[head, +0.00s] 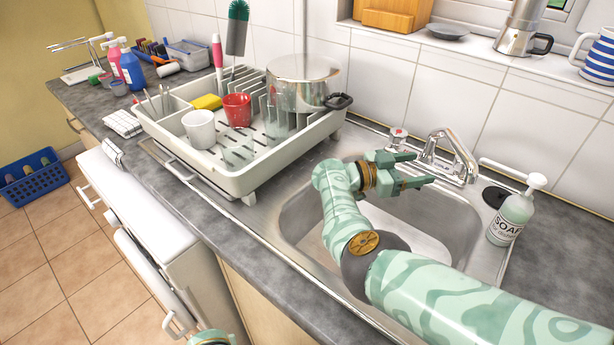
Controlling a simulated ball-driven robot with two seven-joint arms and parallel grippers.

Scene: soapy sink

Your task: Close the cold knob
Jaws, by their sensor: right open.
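A chrome faucet (446,152) stands behind the sink (300,212). A knob with a red mark (398,137) is at its left. A chrome handle (502,169) sticks out at its right, and I cannot make out a cold marking on it. My right gripper (424,168) is open and empty above the back of the sink. Its fingers point toward the faucet, just in front of it, and I cannot tell whether they touch it. The right-side handle lies beyond the fingertips to the right. My left gripper's fingers do not show.
A soap bottle (512,212) stands right of the sink, near the right handle. A white dish rack (240,182) with cups and a pot (300,84) fills the counter to the left. A moka pot (520,28) and a striped mug (600,58) stand on the ledge.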

